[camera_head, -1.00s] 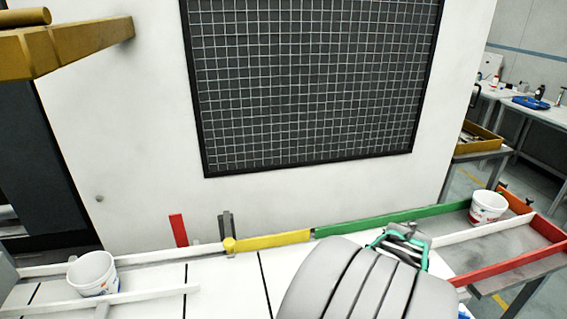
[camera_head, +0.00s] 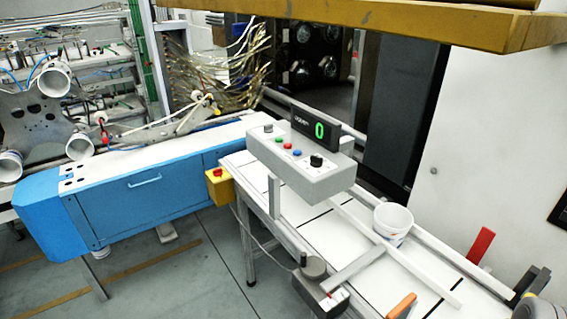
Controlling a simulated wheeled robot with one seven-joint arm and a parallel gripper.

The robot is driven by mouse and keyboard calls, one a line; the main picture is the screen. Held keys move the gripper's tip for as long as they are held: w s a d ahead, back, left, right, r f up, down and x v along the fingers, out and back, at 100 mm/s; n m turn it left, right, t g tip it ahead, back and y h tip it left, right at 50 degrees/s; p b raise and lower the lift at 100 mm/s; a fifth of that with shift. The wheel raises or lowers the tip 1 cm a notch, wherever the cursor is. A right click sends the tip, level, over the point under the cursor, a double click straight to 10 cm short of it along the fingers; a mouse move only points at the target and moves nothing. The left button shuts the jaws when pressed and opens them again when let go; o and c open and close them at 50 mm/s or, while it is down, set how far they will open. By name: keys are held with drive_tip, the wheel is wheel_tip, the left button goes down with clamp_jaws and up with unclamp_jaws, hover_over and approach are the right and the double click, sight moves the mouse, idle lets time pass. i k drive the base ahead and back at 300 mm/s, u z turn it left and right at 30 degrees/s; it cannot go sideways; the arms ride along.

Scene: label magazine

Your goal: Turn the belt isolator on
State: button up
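A grey control box (camera_head: 300,168) stands over the white conveyor belt (camera_head: 330,225). It has several coloured buttons, a black knob (camera_head: 316,160) at its right end, and a black display (camera_head: 315,128) showing a green 0. A smaller grey box with a round dark knob (camera_head: 313,267) is mounted low on the near side of the conveyor. A yellow box with a red button (camera_head: 218,184) sits at the conveyor's far left end. No label shows which is the belt isolator, and I cannot read any switch position.
A red flag-like plate (camera_head: 481,245) is at the right. A blue cabinet (camera_head: 150,190) is at left. A yellow beam (camera_head: 400,18) crosses the top. Grey floor (camera_head: 185,270) is open at front left.

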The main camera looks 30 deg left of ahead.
sight(218, 172)
drive_tip(key=u, duration=0.05)
drive_tip(key=k, duration=0.4)
drive_tip(key=u, duration=2.7)
drive_tip(key=k, duration=0.8)
drive_tip(key=z, duration=1)
drive_tip(key=i, duration=1)
drive_tip(key=u, duration=0.5)
